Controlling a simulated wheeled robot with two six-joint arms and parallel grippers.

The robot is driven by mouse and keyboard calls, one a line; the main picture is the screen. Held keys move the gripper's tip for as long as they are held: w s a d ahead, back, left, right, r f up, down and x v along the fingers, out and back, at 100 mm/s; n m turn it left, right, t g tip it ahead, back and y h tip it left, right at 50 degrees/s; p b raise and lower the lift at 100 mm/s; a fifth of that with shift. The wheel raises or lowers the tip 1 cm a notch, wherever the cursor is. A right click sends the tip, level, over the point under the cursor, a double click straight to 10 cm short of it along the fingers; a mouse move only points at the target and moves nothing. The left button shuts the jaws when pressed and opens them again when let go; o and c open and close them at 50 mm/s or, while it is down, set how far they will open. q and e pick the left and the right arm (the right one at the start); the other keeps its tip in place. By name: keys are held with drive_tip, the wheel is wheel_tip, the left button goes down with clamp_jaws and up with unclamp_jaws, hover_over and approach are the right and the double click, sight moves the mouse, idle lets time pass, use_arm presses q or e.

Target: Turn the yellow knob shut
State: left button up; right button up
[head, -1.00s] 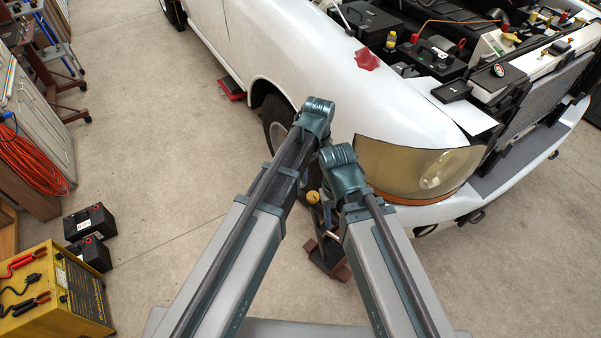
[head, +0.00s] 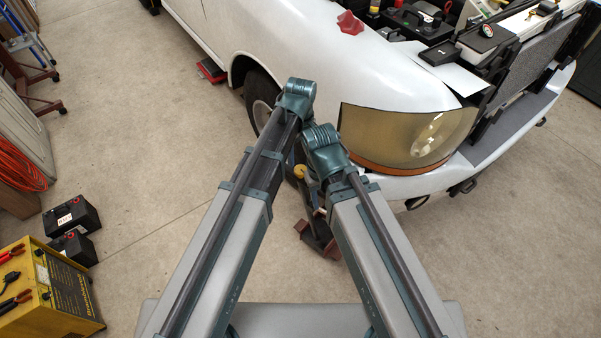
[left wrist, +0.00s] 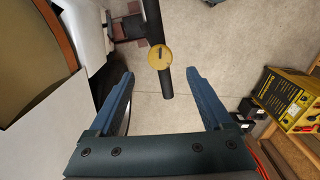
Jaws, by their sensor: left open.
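The round yellow knob (left wrist: 159,57) has a short dark mark on its face and sits on a dark pipe (left wrist: 167,85). In the left wrist view it is just beyond my left gripper (left wrist: 160,74), roughly centred between the two open fingertips. Nothing is between the fingers but the pipe's end and floor behind. The knob also shows small in the head view (head: 299,171), between my two arms. My arms hide much of the pipe and its stand there. My right gripper is hidden behind its arm.
The white pickup (head: 385,65) stands close behind the knob, with its headlight (head: 405,135) and front wheel (head: 262,100) nearby. A yellow charger (head: 50,290) and black batteries (head: 70,215) are at left. Open concrete floor lies between.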

sight(301, 169)
use_arm(q)
wheel_tip(301, 169, down, 7)
drive_tip(key=b, duration=0.6)
drive_tip(key=shift+f, duration=0.15)
clamp_jaws()
